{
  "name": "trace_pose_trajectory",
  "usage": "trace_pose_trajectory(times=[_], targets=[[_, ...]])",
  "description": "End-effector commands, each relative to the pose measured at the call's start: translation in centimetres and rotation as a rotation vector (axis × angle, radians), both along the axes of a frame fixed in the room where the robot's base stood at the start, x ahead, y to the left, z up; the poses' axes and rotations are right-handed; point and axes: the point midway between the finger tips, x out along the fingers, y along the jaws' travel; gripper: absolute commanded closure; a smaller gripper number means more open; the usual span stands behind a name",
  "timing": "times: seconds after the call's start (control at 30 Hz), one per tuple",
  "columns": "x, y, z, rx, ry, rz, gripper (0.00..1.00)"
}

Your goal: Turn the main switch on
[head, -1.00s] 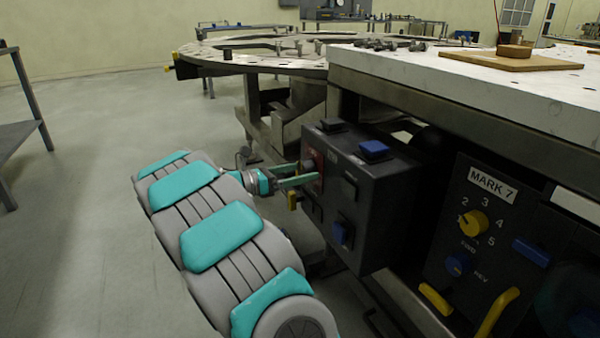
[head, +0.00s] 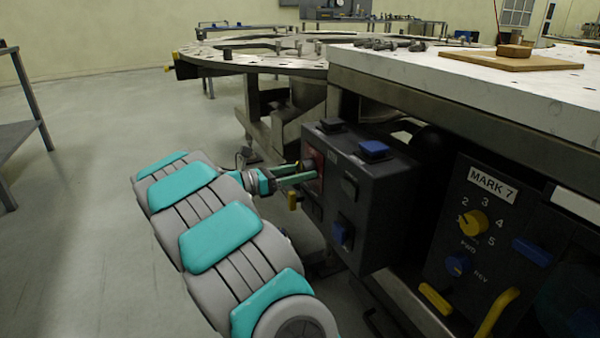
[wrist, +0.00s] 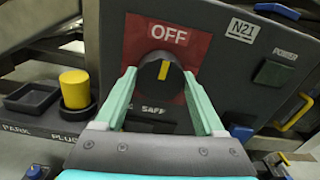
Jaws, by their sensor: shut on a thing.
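The main switch is a round black knob (wrist: 153,80) with a yellow pointer line, on a red plate (wrist: 190,42) in the wrist view. The plate reads OFF above the knob, and a label reading SAFE shows below it. The pointer stands nearly upright toward OFF. My gripper (wrist: 160,74) has one green finger on each side of the knob and is shut on it. In the head view my gripper (head: 312,172) reaches the red plate on the left face of the dark control box (head: 385,215); the knob is mostly hidden there.
A green POWER button (wrist: 274,74) is to the right. A yellow plug (wrist: 75,88) and an empty black tray (wrist: 32,97) are at lower left. A MARK 7 panel (head: 490,215) with knobs and yellow handles stands right of the box.

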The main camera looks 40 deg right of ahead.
Motion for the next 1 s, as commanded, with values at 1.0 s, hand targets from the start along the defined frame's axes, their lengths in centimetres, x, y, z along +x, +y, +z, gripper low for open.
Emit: trace_pose_trajectory(times=[1.0], targets=[[0.0, -0.09, -0.23, -0.198, -0.807, 0.0, 0.84]])
